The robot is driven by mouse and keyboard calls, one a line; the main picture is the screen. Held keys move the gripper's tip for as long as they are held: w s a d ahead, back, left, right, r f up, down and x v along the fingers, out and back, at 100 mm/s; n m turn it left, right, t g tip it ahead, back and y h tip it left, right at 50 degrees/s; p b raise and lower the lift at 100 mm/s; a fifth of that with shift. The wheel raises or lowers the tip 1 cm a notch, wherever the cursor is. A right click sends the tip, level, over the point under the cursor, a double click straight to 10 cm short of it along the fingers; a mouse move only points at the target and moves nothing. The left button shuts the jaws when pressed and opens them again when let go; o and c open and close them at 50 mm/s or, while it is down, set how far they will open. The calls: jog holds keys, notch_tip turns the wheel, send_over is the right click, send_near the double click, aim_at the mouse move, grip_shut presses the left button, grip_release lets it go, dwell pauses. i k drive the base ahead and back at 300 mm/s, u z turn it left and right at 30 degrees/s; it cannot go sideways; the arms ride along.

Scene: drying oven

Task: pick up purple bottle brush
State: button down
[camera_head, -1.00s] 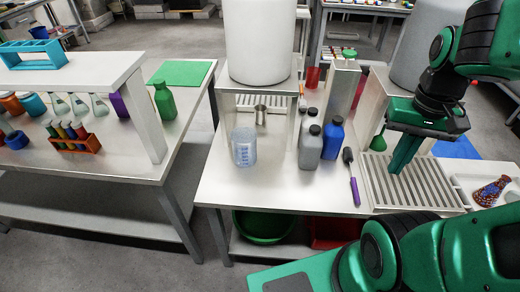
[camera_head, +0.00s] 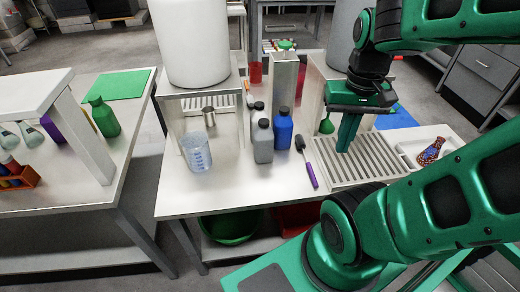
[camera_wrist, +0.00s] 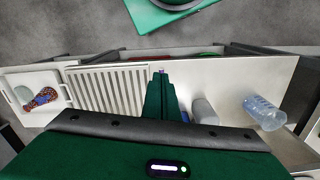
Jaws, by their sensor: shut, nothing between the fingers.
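The purple bottle brush (camera_head: 308,165) lies on the metal table, with a purple handle and a dark head, between the blue bottle and the slatted rack. In the wrist view only a small purple bit (camera_wrist: 161,71) shows beyond my fingertips; the rest is hidden. My gripper (camera_head: 345,146) points down above the rack, to the right of the brush and apart from it. Its green fingers are shut with nothing between them. They also show in the wrist view (camera_wrist: 161,85).
A blue bottle (camera_head: 283,128), a grey bottle (camera_head: 263,142) and a clear beaker (camera_head: 196,153) stand left of the brush. The slatted rack (camera_head: 362,166) is to its right, with a white tray (camera_head: 405,150) beyond. The table front (camera_head: 240,192) is clear.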

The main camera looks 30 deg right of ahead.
aim_at(300, 141)
jog(key=u, duration=1.05)
jog(key=k, duration=1.1)
jog(key=z, duration=1.1)
jog(key=i, duration=0.5)
jog(key=z, duration=0.05)
